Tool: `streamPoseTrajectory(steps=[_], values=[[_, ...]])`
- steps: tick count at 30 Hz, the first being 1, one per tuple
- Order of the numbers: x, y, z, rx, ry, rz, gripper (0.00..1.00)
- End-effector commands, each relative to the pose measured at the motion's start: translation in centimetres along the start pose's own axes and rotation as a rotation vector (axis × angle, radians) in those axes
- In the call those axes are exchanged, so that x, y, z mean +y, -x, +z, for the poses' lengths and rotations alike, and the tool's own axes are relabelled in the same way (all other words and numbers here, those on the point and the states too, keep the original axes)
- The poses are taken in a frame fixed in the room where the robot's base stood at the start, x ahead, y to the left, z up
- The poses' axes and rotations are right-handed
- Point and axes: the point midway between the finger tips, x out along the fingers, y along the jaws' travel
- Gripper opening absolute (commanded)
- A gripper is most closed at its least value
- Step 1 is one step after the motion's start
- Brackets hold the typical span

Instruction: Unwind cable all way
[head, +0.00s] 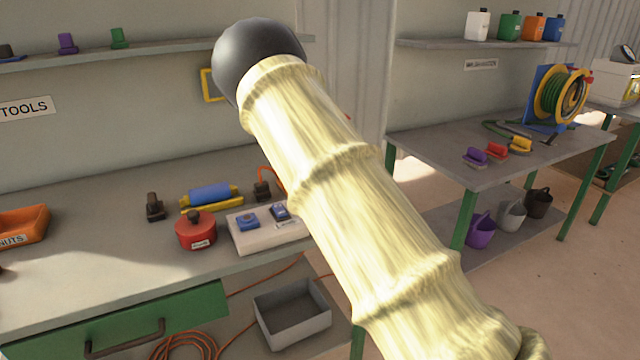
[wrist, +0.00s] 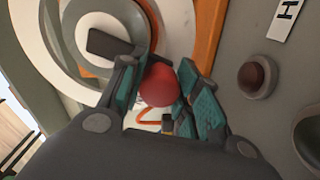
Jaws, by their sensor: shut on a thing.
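In the wrist view my gripper (wrist: 157,88) has its teal-padded fingers on both sides of a round red knob (wrist: 158,85) and is shut on it. Behind the knob is a round white and grey drum (wrist: 72,20) with an orange edge, perhaps the cable reel. What joins the knob to the drum is hidden. A short orange strand (wrist: 148,124) shows below the knob; I cannot tell if it is the cable. In the head view a pale arm-like shape with a dark ball end covers the middle, and I cannot make out my gripper there.
In the wrist view a grey panel holds a dark red button (wrist: 257,75). In the head view, a workbench (head: 90,270) stands left, with a red canister (head: 196,232). A grey open box (head: 292,312) and coiled orange cable (head: 185,346) lie below. A hose reel (head: 562,95) stands right.

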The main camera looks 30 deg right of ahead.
Motion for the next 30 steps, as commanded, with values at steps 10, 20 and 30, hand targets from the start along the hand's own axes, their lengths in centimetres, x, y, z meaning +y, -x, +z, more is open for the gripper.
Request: streamPoseTrajectory(steps=[10, 20, 30], values=[[-0.1, 0.0, 0.0, -0.001, -0.001, -0.001, 0.55], [-0.1, 1.1, 0.0, -0.002, -0.002, -0.002, 0.55], [-0.1, 7.0, 0.1, -0.003, -0.002, -0.002, 0.55]])
